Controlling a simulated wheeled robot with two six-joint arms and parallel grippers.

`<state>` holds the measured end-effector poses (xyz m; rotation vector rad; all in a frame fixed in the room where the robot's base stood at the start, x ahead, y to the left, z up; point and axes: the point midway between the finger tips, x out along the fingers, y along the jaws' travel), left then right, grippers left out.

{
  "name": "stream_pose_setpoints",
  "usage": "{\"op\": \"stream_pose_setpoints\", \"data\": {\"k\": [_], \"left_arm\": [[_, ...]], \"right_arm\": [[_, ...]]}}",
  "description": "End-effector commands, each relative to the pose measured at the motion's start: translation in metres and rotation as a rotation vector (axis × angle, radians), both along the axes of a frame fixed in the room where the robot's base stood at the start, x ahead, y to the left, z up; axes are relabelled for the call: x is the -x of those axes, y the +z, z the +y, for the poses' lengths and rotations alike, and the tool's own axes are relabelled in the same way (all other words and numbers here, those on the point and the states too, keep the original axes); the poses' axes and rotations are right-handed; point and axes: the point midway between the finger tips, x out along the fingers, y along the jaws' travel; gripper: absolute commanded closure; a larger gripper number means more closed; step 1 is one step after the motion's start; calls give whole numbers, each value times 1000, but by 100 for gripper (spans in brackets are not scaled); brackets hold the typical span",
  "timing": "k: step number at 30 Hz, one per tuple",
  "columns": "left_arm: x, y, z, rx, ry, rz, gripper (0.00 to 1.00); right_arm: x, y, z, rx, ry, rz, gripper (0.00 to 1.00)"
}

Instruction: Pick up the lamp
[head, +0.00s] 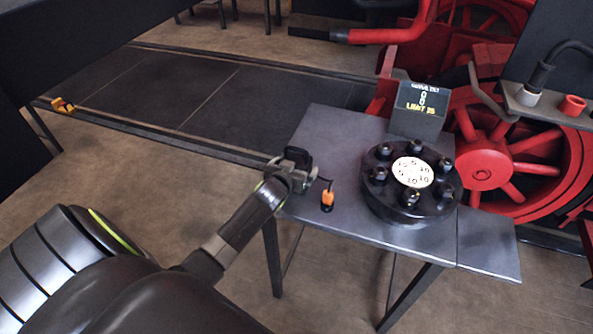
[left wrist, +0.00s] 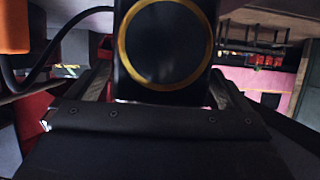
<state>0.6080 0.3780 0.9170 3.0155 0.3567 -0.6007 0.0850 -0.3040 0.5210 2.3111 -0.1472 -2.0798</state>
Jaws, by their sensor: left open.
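My left gripper (head: 290,172) is at the left edge of the small grey table, its jaws open. A small dark block (head: 297,155), which looks like the lamp, shows at its fingertips. In the left wrist view a black body with a gold-ringed round face (left wrist: 168,45) sits between the two fingers and hides what is behind it. I cannot tell whether the fingers touch it. My right gripper is not in view.
The grey table (head: 330,135) holds a dark round flange with several bolts (head: 410,205), a small display (head: 418,108) and an orange-and-black piece (head: 327,197) with a thin cable. Red locomotive wheels (head: 483,172) stand behind at right. Floor at left is mostly clear.

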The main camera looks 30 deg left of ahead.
Motion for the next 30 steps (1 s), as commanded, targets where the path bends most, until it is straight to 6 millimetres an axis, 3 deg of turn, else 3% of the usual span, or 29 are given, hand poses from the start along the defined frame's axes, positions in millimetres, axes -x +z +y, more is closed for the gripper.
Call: {"op": "stream_pose_setpoints", "data": {"k": [6,14,27,30], "left_arm": [[-13,-5,3,0,0,-1,0],[-13,-6,3,0,0,-1,0],[-13,-6,3,-1,0,0,56],[-14,-4,3,-1,-2,-5,65]], "right_arm": [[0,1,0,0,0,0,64],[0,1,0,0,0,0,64],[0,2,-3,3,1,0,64],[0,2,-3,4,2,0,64]]}}
